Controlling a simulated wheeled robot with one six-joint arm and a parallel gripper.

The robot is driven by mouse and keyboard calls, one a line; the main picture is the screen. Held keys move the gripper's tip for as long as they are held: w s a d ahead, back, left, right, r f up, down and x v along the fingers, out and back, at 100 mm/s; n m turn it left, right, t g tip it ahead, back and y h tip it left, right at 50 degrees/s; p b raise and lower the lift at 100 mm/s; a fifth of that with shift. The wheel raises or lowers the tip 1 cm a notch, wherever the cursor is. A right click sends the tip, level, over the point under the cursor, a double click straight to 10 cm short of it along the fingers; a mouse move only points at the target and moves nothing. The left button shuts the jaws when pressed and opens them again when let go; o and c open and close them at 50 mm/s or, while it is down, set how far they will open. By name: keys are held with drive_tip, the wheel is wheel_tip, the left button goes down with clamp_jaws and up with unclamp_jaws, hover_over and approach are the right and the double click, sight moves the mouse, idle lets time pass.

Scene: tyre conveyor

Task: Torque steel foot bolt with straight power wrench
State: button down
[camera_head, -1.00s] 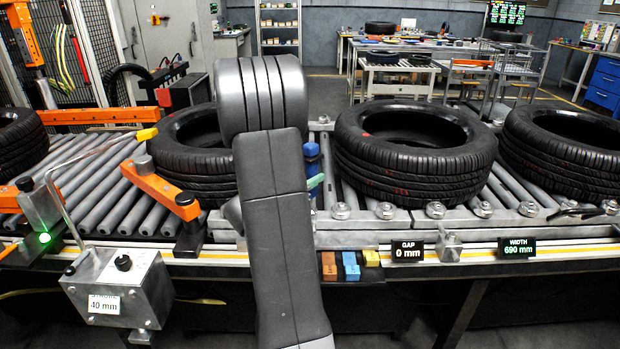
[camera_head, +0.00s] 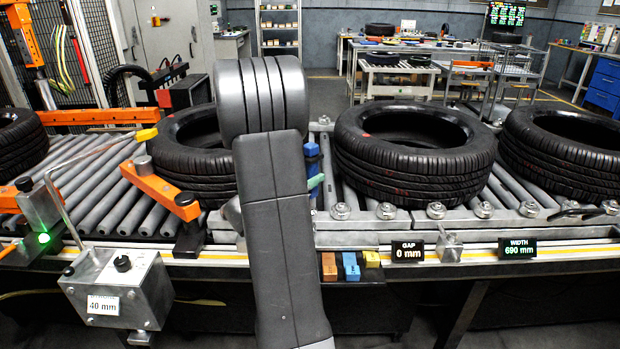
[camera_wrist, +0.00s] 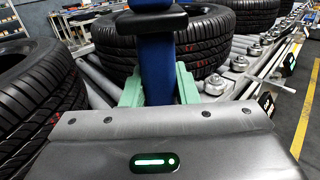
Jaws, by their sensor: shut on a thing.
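My gripper (camera_wrist: 158,92) has pale green fingers shut on the blue straight power wrench (camera_wrist: 157,62) in the wrist view. The wrench stands about upright there, with a dark collar near the top of the picture. Its lower end is hidden behind my wrist housing. In the head view my arm hides most of the gripper; a strip of the blue wrench (camera_head: 312,160) shows just right of the arm. Steel bolts (camera_head: 385,211) sit in a row along the conveyor's front rail, and also show in the wrist view (camera_wrist: 215,84). I cannot tell whether the wrench touches a bolt.
Several black tyres lie on the rollers, one (camera_head: 415,150) right of my arm and one (camera_head: 195,155) left. An orange lever arm (camera_head: 160,188) and a grey control box (camera_head: 118,285) stand at front left. Displays (camera_head: 407,251) hang on the front rail.

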sight(310, 163)
drive_tip(key=shift+f+b, duration=1.4)
drive_tip(key=shift+b, duration=0.15)
idle(1.3)
drive_tip(key=shift+r+p, duration=2.15)
drive_tip(key=shift+r, duration=1.5)
drive_tip(key=shift+f, duration=0.1)
